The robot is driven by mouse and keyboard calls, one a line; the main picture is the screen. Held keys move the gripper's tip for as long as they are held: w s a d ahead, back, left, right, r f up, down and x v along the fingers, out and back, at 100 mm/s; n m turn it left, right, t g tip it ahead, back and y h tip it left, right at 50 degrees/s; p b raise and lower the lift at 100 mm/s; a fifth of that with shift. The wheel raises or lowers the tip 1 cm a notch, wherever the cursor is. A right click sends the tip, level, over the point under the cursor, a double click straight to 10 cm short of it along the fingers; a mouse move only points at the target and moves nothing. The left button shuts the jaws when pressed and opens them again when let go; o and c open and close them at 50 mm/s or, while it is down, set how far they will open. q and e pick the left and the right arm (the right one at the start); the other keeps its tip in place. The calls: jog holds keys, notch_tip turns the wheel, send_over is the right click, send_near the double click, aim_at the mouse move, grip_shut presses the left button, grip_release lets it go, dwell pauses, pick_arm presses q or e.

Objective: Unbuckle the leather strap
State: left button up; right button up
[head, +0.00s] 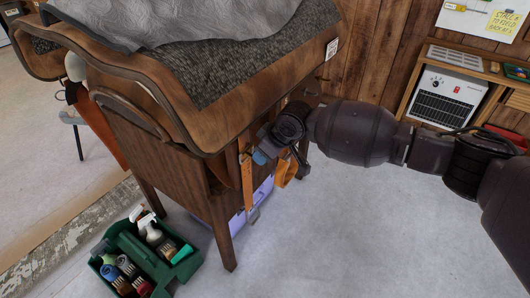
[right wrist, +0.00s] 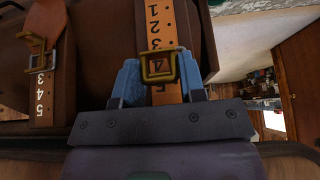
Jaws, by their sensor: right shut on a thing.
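The orange-tan leather strap (right wrist: 160,22) hangs down a brown wooden panel in the right wrist view. It bears black numbers and a row of holes, and a brass buckle (right wrist: 146,67) sits across it. My right gripper (right wrist: 160,86) has its blue fingers on either side of the strap at the buckle and is shut on the buckle. In the head view my right gripper (head: 262,153) is at the side of the wooden stand, by the hanging straps (head: 247,184); the contact is small there. My left gripper is not in view.
A second numbered strap with a brass buckle (right wrist: 37,58) hangs at left in the wrist view. The wooden stand (head: 165,155) carries a grey pad. A purple box (head: 238,222) is beneath it, and a green caddy of bottles and brushes (head: 182,270) is on the floor. The floor at right is clear.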

jog(key=shift+f, duration=0.15)
jog(key=o, duration=0.8)
jog(key=shift+o, duration=0.2)
jog(key=shift+d+r, duration=0.1)
jog(key=shift+r, duration=0.35)
pick_arm(q)
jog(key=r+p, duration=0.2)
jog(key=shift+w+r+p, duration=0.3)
jog(key=shift+p, duration=0.1)
pick_arm(e)
jog(key=v, duration=1)
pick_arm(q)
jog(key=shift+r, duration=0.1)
pick_arm(e)
jog(key=shift+s+d+f, duration=0.1)
jog(key=shift+s+d, duration=0.05)
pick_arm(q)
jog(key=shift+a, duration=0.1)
